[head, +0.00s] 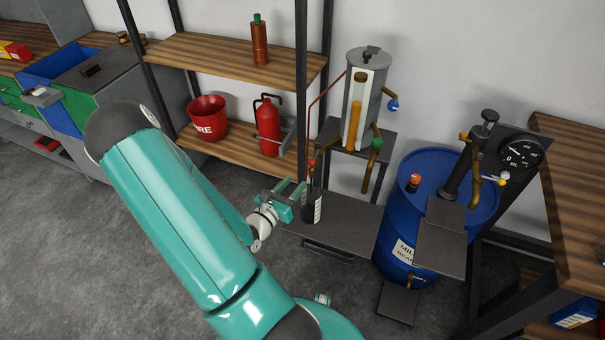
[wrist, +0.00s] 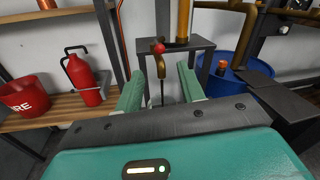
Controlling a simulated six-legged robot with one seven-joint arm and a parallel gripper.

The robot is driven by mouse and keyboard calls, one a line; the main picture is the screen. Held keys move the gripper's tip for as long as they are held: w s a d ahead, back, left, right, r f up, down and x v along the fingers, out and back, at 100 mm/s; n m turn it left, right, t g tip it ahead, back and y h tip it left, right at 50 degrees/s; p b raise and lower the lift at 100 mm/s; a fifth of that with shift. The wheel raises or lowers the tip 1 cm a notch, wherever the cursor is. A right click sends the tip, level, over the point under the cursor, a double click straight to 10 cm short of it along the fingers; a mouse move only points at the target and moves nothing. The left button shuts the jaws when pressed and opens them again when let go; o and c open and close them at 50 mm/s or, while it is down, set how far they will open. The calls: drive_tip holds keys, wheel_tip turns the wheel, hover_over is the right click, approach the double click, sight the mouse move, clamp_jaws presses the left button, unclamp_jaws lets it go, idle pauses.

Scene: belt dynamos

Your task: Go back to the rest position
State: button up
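My teal gripper (head: 292,188) is in the middle of the head view, beside a small dark bottle (head: 313,207) with a pale label. I see nothing gripped. The bottle's body is not clear in the wrist view.
A grey tank (head: 381,75) on a stand rises behind the bottle. A blue barrel (head: 402,205) with a pump and gauge stands right of it. A wooden shelf (head: 205,58) holds a red extinguisher (head: 268,127) and fire bucket (head: 207,117). A wooden bench (head: 580,170) is far right.

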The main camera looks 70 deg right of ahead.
drive_tip(key=shift+v, duration=1.2)
drive_tip(key=w+a+r+m+t+y, duration=0.3)
drive_tip(key=a+r, duration=0.5)
drive_tip(key=a, duration=0.5)
drive_tip(key=w+a+r+m+t+y, duration=0.4)
drive_tip(key=w+a+r+m+y, duration=0.2)
drive_tip(key=a, duration=0.7)
drive_tip(key=w+a+r+m+t+y, duration=0.3)
drive_tip(key=a+r+m+y, duration=0.5)
drive_tip(key=a+r, duration=0.4)
drive_tip(key=shift+w+a+r+t, duration=0.2)
drive_tip(key=shift+w+a+t, duration=0.1)
drive_tip(key=shift+w+a, duration=0.5)
drive_tip(key=shift+s, duration=0.1)
